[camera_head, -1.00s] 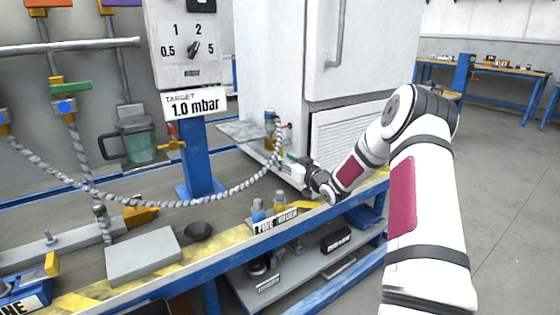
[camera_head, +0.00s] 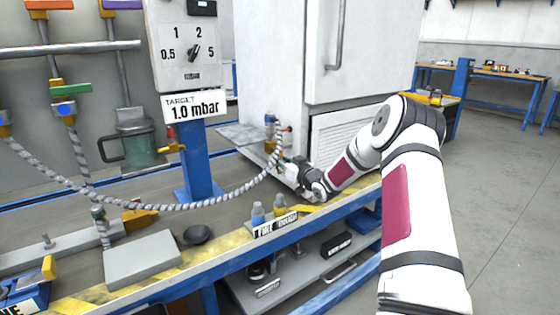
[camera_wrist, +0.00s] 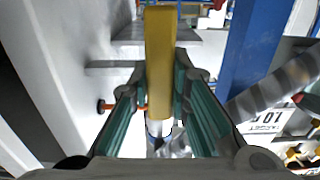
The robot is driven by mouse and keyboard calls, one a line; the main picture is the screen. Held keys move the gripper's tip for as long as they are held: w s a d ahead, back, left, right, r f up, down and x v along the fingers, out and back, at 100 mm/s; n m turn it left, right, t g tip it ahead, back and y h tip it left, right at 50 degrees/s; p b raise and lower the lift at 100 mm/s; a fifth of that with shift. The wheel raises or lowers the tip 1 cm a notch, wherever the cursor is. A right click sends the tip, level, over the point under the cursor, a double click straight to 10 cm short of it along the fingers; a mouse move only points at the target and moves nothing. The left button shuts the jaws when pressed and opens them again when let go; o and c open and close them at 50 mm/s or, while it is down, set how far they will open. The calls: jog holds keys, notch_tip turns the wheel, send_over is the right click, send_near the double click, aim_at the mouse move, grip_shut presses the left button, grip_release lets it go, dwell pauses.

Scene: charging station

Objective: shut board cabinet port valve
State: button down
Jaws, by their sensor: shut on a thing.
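The white board cabinet (camera_head: 270,60) stands behind the bench, with its port (camera_head: 284,129) low on its left side. A braided grey hose (camera_head: 235,192) rises to this port; it also shows in the wrist view (camera_wrist: 290,82). In the wrist view a yellow valve handle (camera_wrist: 160,60) lies lengthwise between the teal pads of my gripper (camera_wrist: 160,75), which is shut on it. A white and blue fitting (camera_wrist: 158,128) shows below the handle. In the head view my gripper (camera_head: 287,161) is beside the port; its fingertips and the handle are too small to make out.
A red knob (camera_wrist: 104,106) sticks out of the cabinet wall close to my left finger. A grey shelf (camera_head: 245,137) juts from the cabinet.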

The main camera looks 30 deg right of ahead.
jog(key=shift+m, duration=0.3)
jog(key=m+p, duration=0.1)
jog(key=a+m+p, duration=0.1)
jog(key=m, duration=0.1)
jog(key=shift+r, duration=0.2)
jog(key=m+p, duration=0.2)
jog(key=m, duration=0.2)
jog(key=a+r+m+p, duration=0.1)
jog(key=m+p, duration=0.1)
jog(key=m, duration=0.3)
jog(key=r+m+p, duration=0.1)
jog(key=m+p, duration=0.1)
jog(key=m, duration=0.3)
jog(key=shift+a+r, duration=0.1)
jog(key=shift+a, duration=0.2)
jog(key=shift+m, duration=0.3)
jog(key=c, duration=1.5)
grip_release()
